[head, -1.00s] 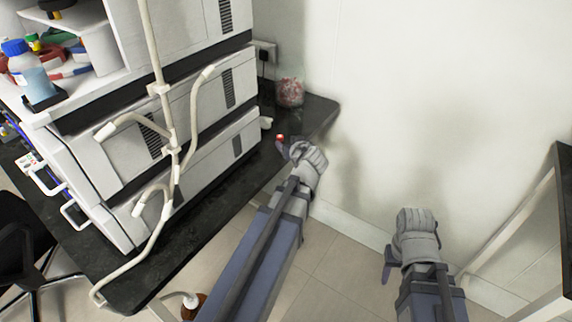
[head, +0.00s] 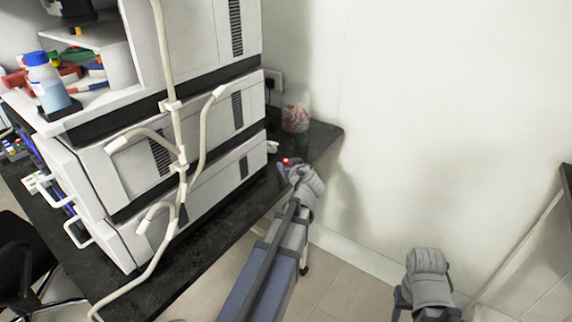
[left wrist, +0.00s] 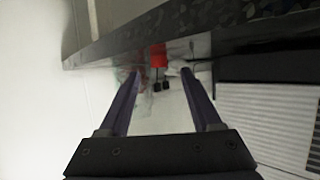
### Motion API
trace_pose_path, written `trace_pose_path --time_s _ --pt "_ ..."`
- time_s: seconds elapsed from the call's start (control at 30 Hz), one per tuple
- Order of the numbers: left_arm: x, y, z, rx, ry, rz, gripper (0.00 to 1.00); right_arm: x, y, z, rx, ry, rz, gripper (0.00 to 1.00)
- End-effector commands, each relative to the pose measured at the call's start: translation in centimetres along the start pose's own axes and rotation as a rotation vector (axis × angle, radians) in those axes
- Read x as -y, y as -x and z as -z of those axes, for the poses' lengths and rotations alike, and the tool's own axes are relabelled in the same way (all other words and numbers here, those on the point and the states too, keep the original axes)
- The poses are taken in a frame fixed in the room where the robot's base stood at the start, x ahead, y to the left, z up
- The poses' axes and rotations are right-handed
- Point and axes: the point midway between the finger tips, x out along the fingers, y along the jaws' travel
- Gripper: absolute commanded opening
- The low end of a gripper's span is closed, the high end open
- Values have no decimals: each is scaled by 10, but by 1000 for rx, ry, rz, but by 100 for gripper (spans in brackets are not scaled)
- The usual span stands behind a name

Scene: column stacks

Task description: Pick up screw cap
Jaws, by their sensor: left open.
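A small red screw cap (head: 286,161) shows near the bench's right end, just past the tip of my left gripper (head: 290,170). In the left wrist view the red cap (left wrist: 158,55) appears ahead, between the two fingers of my open left gripper (left wrist: 162,74). The fingers stand apart with nothing visibly clamped; whether they touch the cap I cannot tell. My right gripper (head: 402,298) is low at the right, away from the bench, and its fingers are mostly hidden by its wrist.
A clear jar with reddish contents (head: 296,112) stands behind the cap by the wall. Stacked white instruments (head: 215,165) with pale tubes fill the left of the black bench (head: 318,140). A wall socket (head: 272,80) is behind. A blue-capped bottle (head: 50,85) sits upper left.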

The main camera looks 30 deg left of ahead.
Motion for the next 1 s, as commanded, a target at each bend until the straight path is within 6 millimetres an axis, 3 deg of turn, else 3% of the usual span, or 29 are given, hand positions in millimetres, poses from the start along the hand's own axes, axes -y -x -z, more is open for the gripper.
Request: trace_pose_path --time_s 0.2,0.47,1.0 --pt "-2 -35 -1 0 0 2 65 1 -14 1 0 0 0 50" --pt "-1 -36 0 0 -1 0 65 1 -13 1 0 0 0 50" --pt "-1 -36 0 0 -1 0 4 1 -13 1 0 0 0 50"
